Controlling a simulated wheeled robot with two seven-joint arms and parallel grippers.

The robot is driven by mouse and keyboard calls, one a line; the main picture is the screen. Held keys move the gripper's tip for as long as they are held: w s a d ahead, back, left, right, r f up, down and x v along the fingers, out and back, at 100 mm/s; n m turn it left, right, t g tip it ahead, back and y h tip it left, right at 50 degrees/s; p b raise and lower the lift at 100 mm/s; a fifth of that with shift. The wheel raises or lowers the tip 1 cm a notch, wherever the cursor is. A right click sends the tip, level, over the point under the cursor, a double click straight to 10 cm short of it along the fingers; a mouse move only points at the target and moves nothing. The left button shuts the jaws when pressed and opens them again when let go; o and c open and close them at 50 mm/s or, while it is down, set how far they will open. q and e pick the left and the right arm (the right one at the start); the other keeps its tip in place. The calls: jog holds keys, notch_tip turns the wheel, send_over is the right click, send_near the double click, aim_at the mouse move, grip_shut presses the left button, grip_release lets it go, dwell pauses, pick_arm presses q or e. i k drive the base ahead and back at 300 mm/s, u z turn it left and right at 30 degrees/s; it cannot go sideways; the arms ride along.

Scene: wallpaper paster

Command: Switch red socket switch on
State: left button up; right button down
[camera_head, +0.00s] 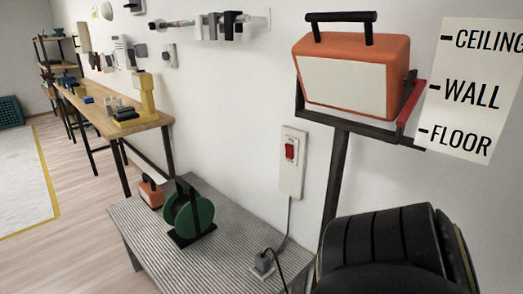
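The red socket switch (290,150) is a small red rocker in the upper part of a white wall plate (291,179). The plate is fixed to the white wall above a grey ribbed table. A cord runs from the plate's lower end down towards a plug block (263,262) on the table. I cannot tell whether the rocker is on or off. Neither of my grippers is identifiable in the head view. A dark, ribbed rounded body fills the lower right corner; no fingers show on it.
An orange work lamp (352,75) stands on a dark post right of the switch. The grey table (215,262) carries a green reel (189,217) and a small orange device (151,193). A wooden workbench (113,124) stands further back left. The wall around the switch is clear.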

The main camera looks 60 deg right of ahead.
aim_at(289, 148)
jog(key=z, duration=0.9)
jog(key=i, duration=1)
jog(key=z, duration=1.15)
